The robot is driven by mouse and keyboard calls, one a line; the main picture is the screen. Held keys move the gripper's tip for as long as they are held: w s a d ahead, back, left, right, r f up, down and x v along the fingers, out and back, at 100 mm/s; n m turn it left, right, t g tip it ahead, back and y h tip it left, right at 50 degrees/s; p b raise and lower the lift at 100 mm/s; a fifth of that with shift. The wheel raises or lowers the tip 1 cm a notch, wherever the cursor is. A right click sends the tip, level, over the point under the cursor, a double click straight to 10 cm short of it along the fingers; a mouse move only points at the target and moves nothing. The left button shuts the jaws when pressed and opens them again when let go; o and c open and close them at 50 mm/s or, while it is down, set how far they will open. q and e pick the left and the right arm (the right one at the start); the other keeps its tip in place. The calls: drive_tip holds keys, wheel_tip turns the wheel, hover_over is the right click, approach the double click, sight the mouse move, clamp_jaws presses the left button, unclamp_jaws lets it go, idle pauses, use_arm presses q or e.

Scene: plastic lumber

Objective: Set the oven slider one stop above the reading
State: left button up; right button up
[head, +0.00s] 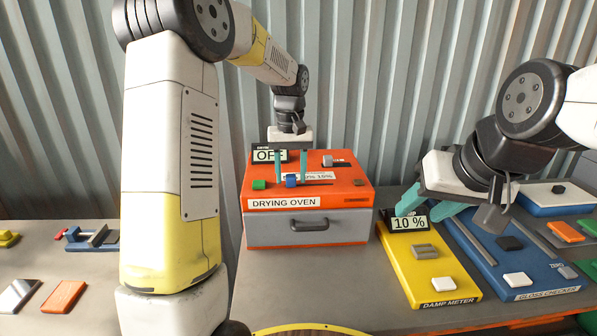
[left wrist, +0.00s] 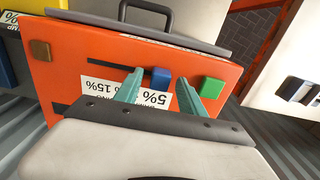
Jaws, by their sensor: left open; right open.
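The orange drying oven (head: 350,190) stands on the table in the head view, with a display (head: 270,156) reading OFF. Its blue slider knob (head: 291,181) sits at the left end of a dark slot, and also shows in the left wrist view (left wrist: 160,78). My left gripper (head: 291,167) is open above the oven top, its fingers on either side of the blue knob; contact cannot be told. The scale label (left wrist: 105,85) shows 5% and 15%, partly hidden by a finger. The yellow damp meter (head: 410,262) display (head: 409,223) reads 10 %. My right gripper (head: 424,207) is open beside that display.
A green button (left wrist: 212,88) lies just outside one left finger. A grey knob (head: 327,160) is at the oven's back. The blue gloss checker (head: 497,272) stands right of the damp meter. Loose orange and grey blocks lie at left. The table in front of the oven is clear.

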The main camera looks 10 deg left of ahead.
use_arm(q)
clamp_jaws()
idle(1.4)
